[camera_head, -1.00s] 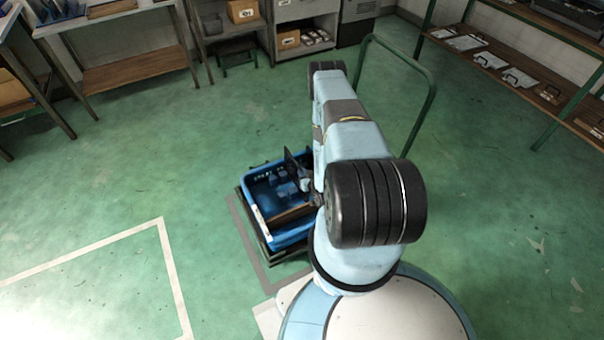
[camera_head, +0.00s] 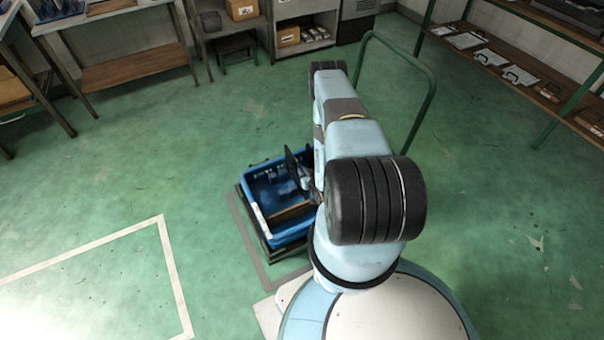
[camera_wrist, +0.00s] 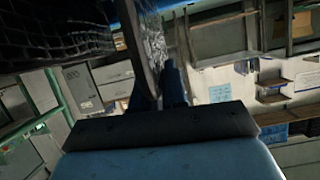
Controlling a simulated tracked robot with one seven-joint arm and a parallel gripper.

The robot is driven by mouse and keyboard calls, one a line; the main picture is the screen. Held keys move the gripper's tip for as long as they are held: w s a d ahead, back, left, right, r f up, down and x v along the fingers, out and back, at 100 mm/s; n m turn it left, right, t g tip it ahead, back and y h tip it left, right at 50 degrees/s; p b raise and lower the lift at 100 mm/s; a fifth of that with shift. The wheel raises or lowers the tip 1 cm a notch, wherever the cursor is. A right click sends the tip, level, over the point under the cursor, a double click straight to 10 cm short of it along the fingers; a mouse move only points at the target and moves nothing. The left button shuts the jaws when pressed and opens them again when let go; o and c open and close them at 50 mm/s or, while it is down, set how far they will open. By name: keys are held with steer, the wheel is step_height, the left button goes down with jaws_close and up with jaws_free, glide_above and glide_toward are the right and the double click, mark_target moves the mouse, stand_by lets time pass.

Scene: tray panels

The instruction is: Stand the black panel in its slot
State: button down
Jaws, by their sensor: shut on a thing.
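The black panel (camera_head: 291,163) stands upright, slightly tilted in the picture, over the right part of the blue tray (camera_head: 257,219). My gripper (camera_head: 306,184) is shut on it, mostly hidden behind my arm. In the wrist view the panel (camera_wrist: 150,42) rises between the fingers of my gripper (camera_wrist: 158,88). The panel's lower edge is hard to make out in the head view, so I cannot tell whether it touches the tray or a slot. Small blue holders show inside the tray, dark and blurred.
A brown piece (camera_head: 291,212) lies in the near part of the tray. The tray sits on a dark low base (camera_head: 262,243). A green hoop rail (camera_head: 431,95) stands beyond my arm. Shelves (camera_head: 520,75) line the right side. The green floor left of the tray is clear.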

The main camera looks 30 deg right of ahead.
steer(key=shift+f, duration=0.15)
steer(key=shift+f, duration=2)
steer(key=c, duration=1.1)
jaws_free()
steer(key=v, duration=1.3)
steer(key=shift+s, duration=0.4)
steer(key=shift+w+d+r, duration=0.1)
